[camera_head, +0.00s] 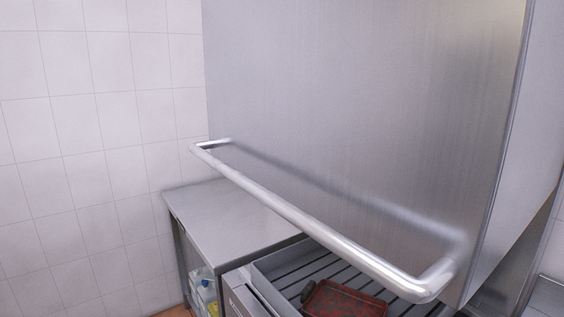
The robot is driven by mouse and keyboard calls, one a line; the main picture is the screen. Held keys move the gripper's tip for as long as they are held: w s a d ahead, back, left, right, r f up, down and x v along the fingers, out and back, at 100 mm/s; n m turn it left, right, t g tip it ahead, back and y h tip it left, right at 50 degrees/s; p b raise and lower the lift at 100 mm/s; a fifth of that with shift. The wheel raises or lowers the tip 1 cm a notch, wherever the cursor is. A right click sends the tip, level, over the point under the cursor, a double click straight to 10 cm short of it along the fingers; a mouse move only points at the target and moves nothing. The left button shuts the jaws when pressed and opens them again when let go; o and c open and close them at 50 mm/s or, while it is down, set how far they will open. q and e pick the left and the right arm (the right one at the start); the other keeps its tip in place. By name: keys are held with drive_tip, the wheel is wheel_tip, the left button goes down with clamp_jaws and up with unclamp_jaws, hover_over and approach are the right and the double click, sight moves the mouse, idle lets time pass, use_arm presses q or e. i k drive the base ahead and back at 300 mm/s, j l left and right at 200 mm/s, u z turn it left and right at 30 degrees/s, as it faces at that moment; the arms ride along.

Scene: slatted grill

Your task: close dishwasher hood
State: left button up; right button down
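The dishwasher hood (360,90) is a large brushed-steel box that fills the upper middle and right of the head view. It is raised, with an open gap between its lower edge and the slatted grill rack (275,268) below. A round steel bar handle (300,222) runs across the hood's front near the bottom, from the upper left to the lower right. Neither of my grippers is in view.
A steel side table (225,215) stands left of the rack, with plastic bottles (205,292) beneath it. A dark red tray-like item (345,300) lies on the slats under the hood. White tiled wall (80,130) is at the left.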

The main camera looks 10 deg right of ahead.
sight(416, 142)
drive_tip(key=j+z, duration=0.15)
drive_tip(key=z, duration=0.8)
